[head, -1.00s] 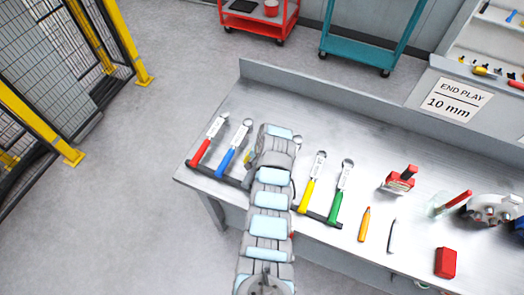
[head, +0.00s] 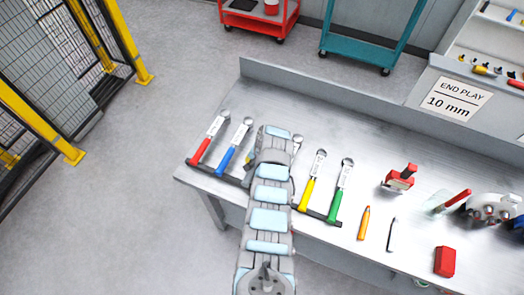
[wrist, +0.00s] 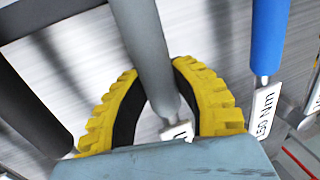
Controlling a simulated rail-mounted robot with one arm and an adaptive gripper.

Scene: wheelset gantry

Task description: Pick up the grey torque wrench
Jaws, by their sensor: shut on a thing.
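The grey torque wrench (wrist: 146,45) runs down between my fingers in the wrist view, with part of a white label below. In the head view my arm hides most of it; only its head end (head: 297,144) shows beside the arm. My gripper (wrist: 157,78) has yellow, ribbed fingers with black inner pads. They are closed around the grey handle, one on each side.
A blue wrench (head: 236,146) and a red wrench (head: 208,140) lie left of my arm, yellow (head: 312,180) and green (head: 341,190) ones right. A dark rack bar (head: 219,174) runs under the handles. The back-left bench is clear.

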